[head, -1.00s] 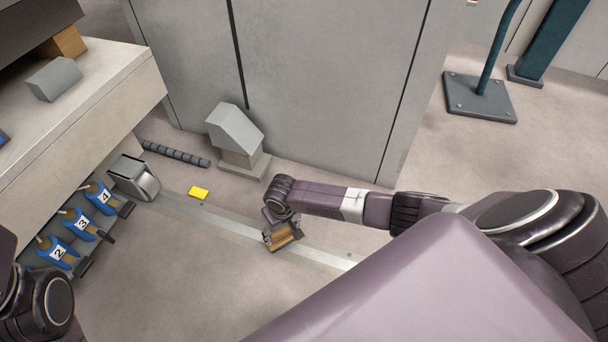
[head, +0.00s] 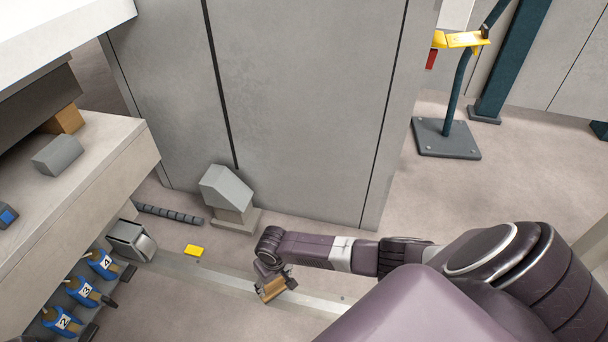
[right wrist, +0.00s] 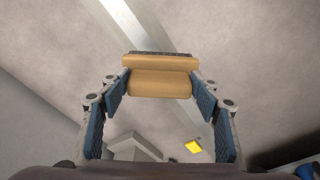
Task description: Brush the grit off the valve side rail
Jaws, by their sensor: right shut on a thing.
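My right gripper (head: 274,279) is shut on a wooden brush block (head: 270,290), low over the floor rail. In the right wrist view the gripper (right wrist: 160,88) has its blue pads at both ends of the block (right wrist: 160,80), with dark bristles along its far edge. The rail (head: 222,274), a long pale metal strip, runs from near the valves towards the lower right. It passes behind the brush in the right wrist view (right wrist: 135,22). I cannot tell whether the bristles touch it. Grit is not clearly visible; a small dark speck shows near the rail. My left gripper is out of view.
Blue numbered valves (head: 88,291) and a grey metal unit (head: 131,241) stand at the left. A yellow block (head: 194,250), a dark ribbed rod (head: 168,213) and a grey sloped box (head: 228,190) lie beyond the rail. A large grey cabinet (head: 300,110) stands behind.

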